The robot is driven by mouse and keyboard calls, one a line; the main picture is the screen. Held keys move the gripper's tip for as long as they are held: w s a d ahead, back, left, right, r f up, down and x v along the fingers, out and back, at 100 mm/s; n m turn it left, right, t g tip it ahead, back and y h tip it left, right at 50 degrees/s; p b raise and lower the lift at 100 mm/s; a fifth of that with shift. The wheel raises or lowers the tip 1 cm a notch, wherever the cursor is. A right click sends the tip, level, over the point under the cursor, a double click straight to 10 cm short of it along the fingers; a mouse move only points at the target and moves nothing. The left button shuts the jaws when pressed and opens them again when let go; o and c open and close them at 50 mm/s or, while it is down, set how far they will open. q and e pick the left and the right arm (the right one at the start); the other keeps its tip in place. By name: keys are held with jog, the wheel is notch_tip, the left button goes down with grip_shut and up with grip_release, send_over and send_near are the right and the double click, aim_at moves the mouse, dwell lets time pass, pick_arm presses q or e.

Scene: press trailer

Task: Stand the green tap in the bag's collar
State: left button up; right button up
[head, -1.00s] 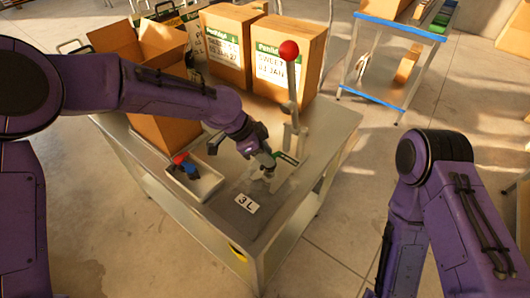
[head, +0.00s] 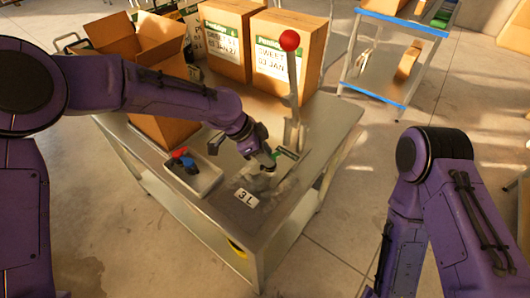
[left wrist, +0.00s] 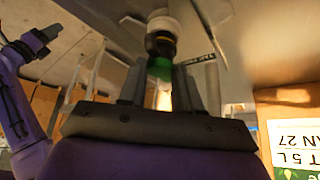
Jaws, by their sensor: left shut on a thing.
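My left gripper (head: 269,165) is low over the flat grey bag (head: 230,187), which lies on the table with a "3 L" label beside it. In the left wrist view the left gripper (left wrist: 160,88) is shut on the green tap (left wrist: 160,68). The tap's dark end (left wrist: 160,44) points at a pale round part (left wrist: 163,20), likely the bag's collar. I cannot tell whether they touch. In the head view the gripper hides the collar and most of the tap. My right gripper (left wrist: 42,38) seems to show small at the wrist view's left edge, its jaws unclear.
The upright press lever with a red ball (head: 289,41) stands just behind the gripper. A pale tray (head: 207,180) with red and blue taps is left of the bag. An open carton (head: 165,130) and labelled boxes (head: 290,65) stand behind. The table's front edge is close.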

pick_arm(q)
jog(key=shift+f, duration=0.15)
jog(key=o, duration=1.1)
jog(key=b+v, duration=0.1)
jog(key=v, duration=0.9)
jog(key=shift+a+r+b, duration=0.1)
jog(key=shift+r+b, duration=0.3)
